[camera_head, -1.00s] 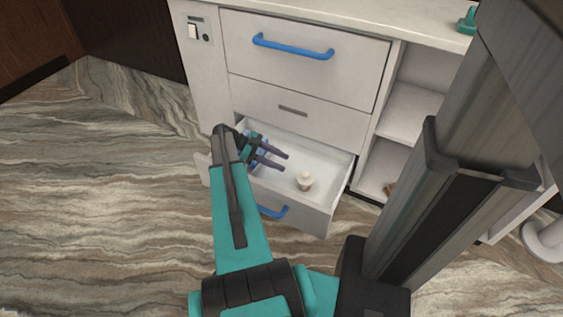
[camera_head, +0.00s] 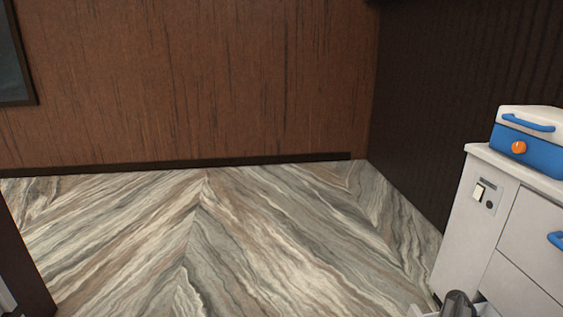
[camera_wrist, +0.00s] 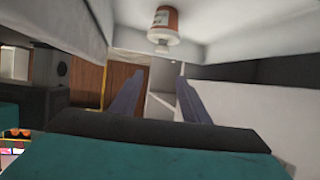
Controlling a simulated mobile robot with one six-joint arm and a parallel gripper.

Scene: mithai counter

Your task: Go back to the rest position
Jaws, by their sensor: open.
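My gripper (camera_wrist: 157,97) shows in the wrist view with its two dark fingers apart and nothing between them. Beyond the fingertips, near the top of that view, a white and orange-brown jar-like thing (camera_wrist: 163,22) appears upside down among pale surfaces. It is apart from the fingers. In the head view the gripper is out of the picture; only a dark piece of my arm shows at the bottom right, by the open drawer's corner (camera_head: 425,312).
The white cabinet (camera_head: 478,225) stands at the right of the head view, with a blue and white appliance (camera_head: 530,140) on top. A brown wood wall (camera_head: 200,80) closes off the back. The marbled floor (camera_head: 210,240) in front is clear.

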